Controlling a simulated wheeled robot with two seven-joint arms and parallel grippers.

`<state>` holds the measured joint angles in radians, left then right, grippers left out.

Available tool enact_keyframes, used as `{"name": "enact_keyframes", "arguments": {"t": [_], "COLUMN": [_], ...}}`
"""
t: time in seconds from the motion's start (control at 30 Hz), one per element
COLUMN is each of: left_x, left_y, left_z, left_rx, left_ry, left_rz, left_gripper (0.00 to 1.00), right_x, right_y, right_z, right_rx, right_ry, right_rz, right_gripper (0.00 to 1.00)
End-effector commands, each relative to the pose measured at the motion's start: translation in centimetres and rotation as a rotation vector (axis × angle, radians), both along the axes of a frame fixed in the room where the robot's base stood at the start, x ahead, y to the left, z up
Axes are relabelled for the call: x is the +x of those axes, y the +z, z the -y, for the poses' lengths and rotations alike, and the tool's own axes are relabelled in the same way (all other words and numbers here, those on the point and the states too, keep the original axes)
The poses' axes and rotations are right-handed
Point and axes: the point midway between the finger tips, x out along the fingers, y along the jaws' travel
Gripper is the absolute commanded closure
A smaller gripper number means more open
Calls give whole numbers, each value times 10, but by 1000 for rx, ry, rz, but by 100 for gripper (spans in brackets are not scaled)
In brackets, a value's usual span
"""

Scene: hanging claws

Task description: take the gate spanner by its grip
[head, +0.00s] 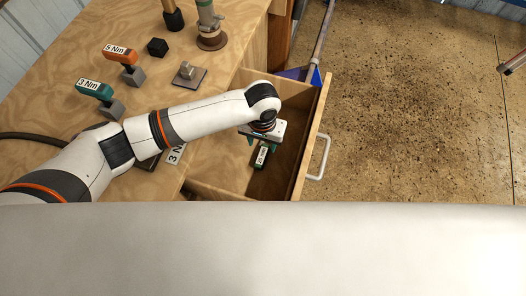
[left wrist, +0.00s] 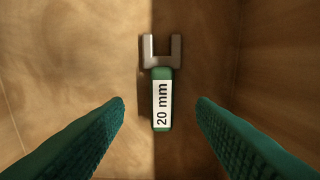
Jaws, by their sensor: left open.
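A spanner with a grey forked head and a green grip labelled "20 mm" lies in the open drawer; it is the only spanner I can make out, and its grip (head: 262,157) shows in the head view. In the left wrist view the spanner (left wrist: 161,88) lies with its fork at the top and its grip towards me. My left gripper (head: 264,141) is over the drawer, pointing down. Its two green fingers are open and empty, one on each side of the grip's lower end in the wrist view, not touching it. My right gripper is not in view.
The wooden drawer (head: 308,139) with a white handle (head: 319,157) stands out from the bench (head: 55,52). On the bench are an orange "5 Nm" tool (head: 122,57), a teal "3 Nm" tool (head: 95,91), a black cube (head: 157,47) and a metal plate (head: 190,76). Floor right of the drawer is open.

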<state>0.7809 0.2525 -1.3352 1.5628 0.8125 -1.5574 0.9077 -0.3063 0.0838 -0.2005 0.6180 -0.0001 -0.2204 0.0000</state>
Motion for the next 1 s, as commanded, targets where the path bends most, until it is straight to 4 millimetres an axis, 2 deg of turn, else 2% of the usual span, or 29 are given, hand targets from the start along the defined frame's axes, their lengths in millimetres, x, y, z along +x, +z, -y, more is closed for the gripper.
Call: {"name": "enact_keyframes", "arguments": {"t": [0.3, 0.43, 0.63, 0.93, 1.0], "left_x": [1, 1, 1, 1, 1], "left_y": [-43, -50, -50, -50, -50], "left_z": [2, 2, 2, 2, 2], "left_rx": [3, 1, 0, 0, 0], "left_ry": [2, 0, 0, 0, 0], "left_rz": [-1, 0, 1, 1, 1], "left_gripper": [49, 49, 51, 100, 100], "right_x": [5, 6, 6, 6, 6], "right_y": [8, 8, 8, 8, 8], "right_z": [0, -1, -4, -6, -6], "right_rx": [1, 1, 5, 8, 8], "right_ry": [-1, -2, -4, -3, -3], "right_rz": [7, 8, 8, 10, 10], "right_gripper": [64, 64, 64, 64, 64]}}
